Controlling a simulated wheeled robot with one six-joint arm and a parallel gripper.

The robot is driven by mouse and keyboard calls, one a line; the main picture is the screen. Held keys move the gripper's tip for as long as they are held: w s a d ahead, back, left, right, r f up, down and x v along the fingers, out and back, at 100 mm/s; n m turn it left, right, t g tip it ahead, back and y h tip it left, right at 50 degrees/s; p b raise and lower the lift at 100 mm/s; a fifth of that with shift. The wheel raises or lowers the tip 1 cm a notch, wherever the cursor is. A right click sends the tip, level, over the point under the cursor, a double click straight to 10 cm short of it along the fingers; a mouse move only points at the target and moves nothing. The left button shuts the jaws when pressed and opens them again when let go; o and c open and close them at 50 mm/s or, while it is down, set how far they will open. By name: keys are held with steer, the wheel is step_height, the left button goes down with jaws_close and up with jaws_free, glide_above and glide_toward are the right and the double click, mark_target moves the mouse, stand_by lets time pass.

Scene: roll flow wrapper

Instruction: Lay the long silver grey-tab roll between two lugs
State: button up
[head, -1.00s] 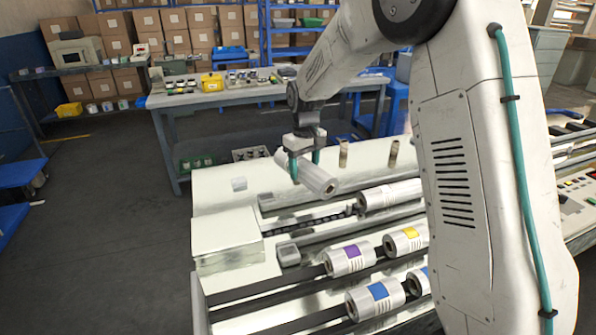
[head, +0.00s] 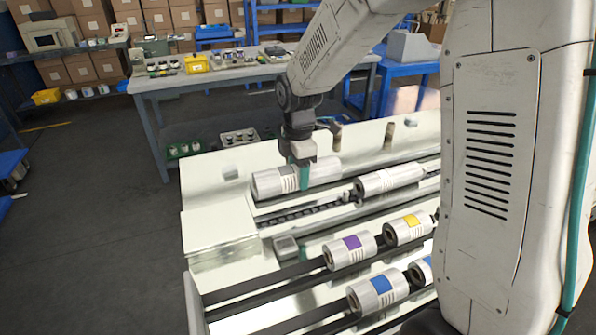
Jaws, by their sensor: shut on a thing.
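A long silver roll (head: 268,183) with a grey tab lies across the back of the machine bed in the head view, its length running left to right. My gripper (head: 303,176) points down and is shut on this roll near its middle. The roll is low over the long slot at the back; I cannot tell whether it touches the bed. Another silver roll (head: 390,180) lies to the right, in the chain track. A dark chain with lugs (head: 305,216) runs just in front of the held roll. My fingers hide part of the held roll.
Rolls with a purple tab (head: 350,250), a yellow tab (head: 408,229) and a blue tab (head: 377,291) lie on the dark rails in front. Two brown posts (head: 336,137) stand behind the bed. A workbench (head: 222,83) stands further back. My arm covers the right side.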

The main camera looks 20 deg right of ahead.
steer(key=shift+s+f, duration=0.1)
steer(key=shift+f, duration=4.2)
steer(key=shift+f, duration=0.65)
steer(key=o, duration=1.7)
steer(key=shift+r, duration=0.1)
step_height(320, 180, up, 8)
steer(key=shift+f, duration=0.2)
